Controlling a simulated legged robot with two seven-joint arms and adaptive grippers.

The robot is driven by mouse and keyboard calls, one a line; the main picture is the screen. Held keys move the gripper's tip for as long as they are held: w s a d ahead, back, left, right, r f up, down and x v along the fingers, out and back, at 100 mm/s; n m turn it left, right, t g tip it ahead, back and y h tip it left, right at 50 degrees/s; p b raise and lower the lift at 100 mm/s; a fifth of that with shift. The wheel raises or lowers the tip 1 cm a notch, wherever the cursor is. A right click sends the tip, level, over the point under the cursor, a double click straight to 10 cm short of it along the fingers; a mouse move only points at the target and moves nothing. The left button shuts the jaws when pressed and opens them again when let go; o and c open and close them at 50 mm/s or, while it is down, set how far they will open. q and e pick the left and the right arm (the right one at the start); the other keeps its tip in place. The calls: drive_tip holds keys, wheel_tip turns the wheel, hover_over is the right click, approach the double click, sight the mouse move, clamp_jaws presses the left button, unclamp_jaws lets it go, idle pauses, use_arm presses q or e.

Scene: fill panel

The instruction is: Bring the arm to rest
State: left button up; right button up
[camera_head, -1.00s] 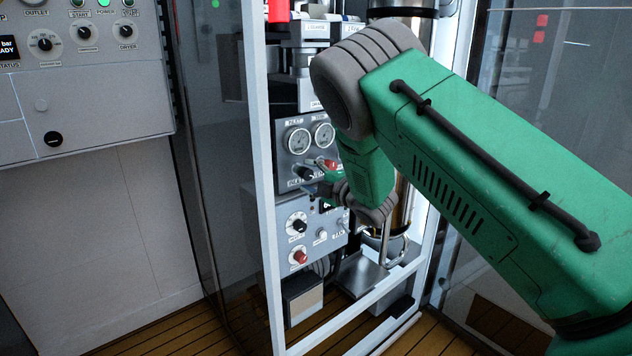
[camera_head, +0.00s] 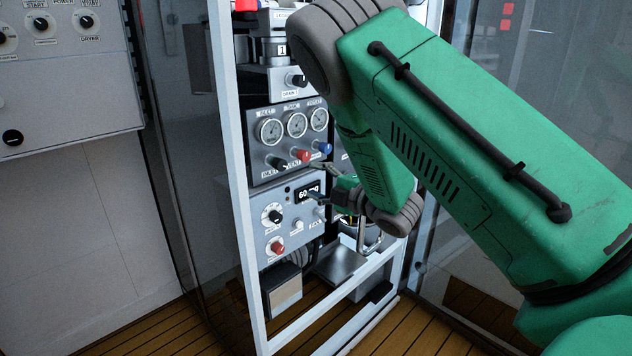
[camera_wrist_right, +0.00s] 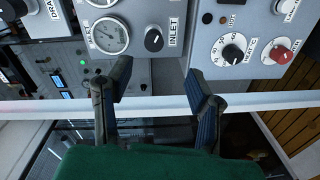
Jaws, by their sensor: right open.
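My right arm (camera_head: 440,150) is green with grey joints and comes in from the right in the head view, bent down at the elbow. My right gripper (camera_head: 318,182) is near the panel, below the gauges and knobs, partly hidden by my forearm. In the right wrist view the right gripper (camera_wrist_right: 160,90) is open and empty, its two dark fingers well apart. The black INLET knob (camera_wrist_right: 154,40) shows past the fingers, apart from them. My left gripper is not in view.
A white frame post (camera_head: 232,180) stands left of the panel. The panel has gauges (camera_head: 297,125), a red knob (camera_head: 300,156), a blue knob (camera_head: 325,149) and a display (camera_head: 307,193). A grey control cabinet (camera_head: 70,90) is at the left. A metal plate (camera_head: 340,262) sits low in the frame.

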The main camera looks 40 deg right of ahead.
drive_tip(key=shift+f, duration=0.1)
drive_tip(key=s+a+f+m+g+h, duration=0.1)
drive_tip(key=s+a+f+m+g, duration=0.2)
drive_tip(key=s+f, duration=0.35)
drive_tip(key=s+a+f+m+g+h, duration=0.1)
drive_tip(key=s+a+f+m+g, duration=0.2)
drive_tip(key=f, duration=0.6)
drive_tip(key=s+a+f+m+g+h, duration=0.1)
drive_tip(key=s+a+f+m+g, duration=0.15)
drive_tip(key=s+f+m, duration=0.4)
drive_tip(key=s+a+f+m+g, duration=0.1)
drive_tip(key=s+a+f+g, duration=0.1)
drive_tip(key=s, duration=0.4)
drive_tip(key=s+a+f+m+g, duration=0.1)
drive_tip(key=s+a+f+g, duration=0.2)
drive_tip(key=s, duration=0.4)
drive_tip(key=s+a+f+m+g+y, duration=0.1)
drive_tip(key=s+a+f+g, duration=0.2)
drive_tip(key=s+f, duration=0.2)
drive_tip(key=shift+s, duration=1.1)
drive_tip(key=shift+m, duration=0.25)
